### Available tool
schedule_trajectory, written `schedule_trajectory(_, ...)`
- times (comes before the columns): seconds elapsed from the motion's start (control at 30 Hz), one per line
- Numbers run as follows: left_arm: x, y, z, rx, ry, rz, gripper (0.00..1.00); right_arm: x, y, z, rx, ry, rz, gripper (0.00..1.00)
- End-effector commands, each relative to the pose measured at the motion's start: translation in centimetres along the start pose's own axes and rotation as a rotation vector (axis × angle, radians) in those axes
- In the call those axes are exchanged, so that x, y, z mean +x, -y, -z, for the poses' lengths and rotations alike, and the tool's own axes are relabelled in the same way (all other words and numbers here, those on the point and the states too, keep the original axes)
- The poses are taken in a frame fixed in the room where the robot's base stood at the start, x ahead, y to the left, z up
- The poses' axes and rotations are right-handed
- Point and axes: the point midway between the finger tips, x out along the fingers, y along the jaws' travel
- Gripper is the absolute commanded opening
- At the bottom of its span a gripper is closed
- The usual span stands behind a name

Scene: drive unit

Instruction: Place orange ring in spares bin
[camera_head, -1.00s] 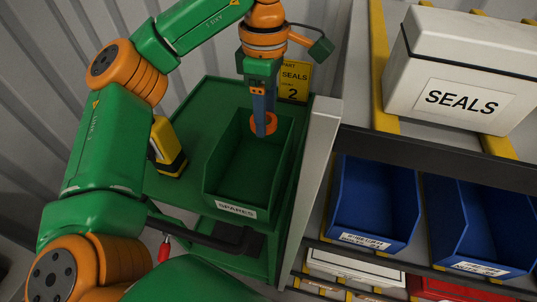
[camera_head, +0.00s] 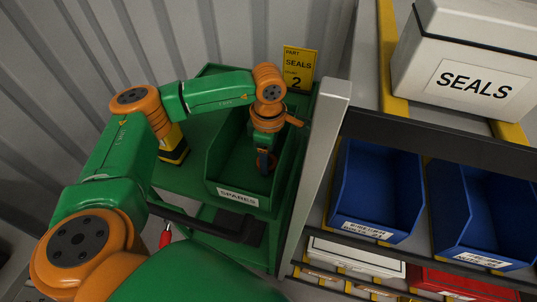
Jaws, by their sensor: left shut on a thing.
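The green spares bin (camera_head: 216,166), labelled SPARES on its front, stands on a green cart top. My left gripper (camera_head: 266,168) points down inside the bin, toward its right side. It is shut on the orange ring (camera_head: 269,170), of which only a small part shows at the fingertips. My own wrist hides most of the ring, and I cannot tell whether it touches the bin floor. My right gripper is not in view.
A yellow and black object (camera_head: 174,145) stands left of the bin on the cart (camera_head: 182,178). A grey shelf post (camera_head: 316,150) rises close on the right. Blue bins (camera_head: 375,190) and a white SEALS box (camera_head: 470,75) fill the shelves.

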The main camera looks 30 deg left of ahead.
Motion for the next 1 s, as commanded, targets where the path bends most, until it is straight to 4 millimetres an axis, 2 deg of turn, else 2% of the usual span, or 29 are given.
schedule_trajectory(0.13,0.2,0.0,0.0,0.000,0.000,0.000,0.08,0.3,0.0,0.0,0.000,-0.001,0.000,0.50)
schedule_trajectory(0.17,0.3,0.0,0.0,0.000,0.000,0.000,0.63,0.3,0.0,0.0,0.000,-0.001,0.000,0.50)
schedule_trajectory(0.27,0.1,0.0,0.0,0.000,0.000,0.000,0.90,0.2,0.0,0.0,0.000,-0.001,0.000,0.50)
schedule_trajectory(0.53,0.1,0.0,0.0,0.000,0.000,0.000,0.90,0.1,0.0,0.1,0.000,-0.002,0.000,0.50)
schedule_trajectory(0.63,-0.7,-0.1,-0.1,-0.001,0.002,-0.002,0.90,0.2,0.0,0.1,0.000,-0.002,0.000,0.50)
schedule_trajectory(1.0,-10.2,-0.1,-0.1,0.000,0.002,-0.003,0.90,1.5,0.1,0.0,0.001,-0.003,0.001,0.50)
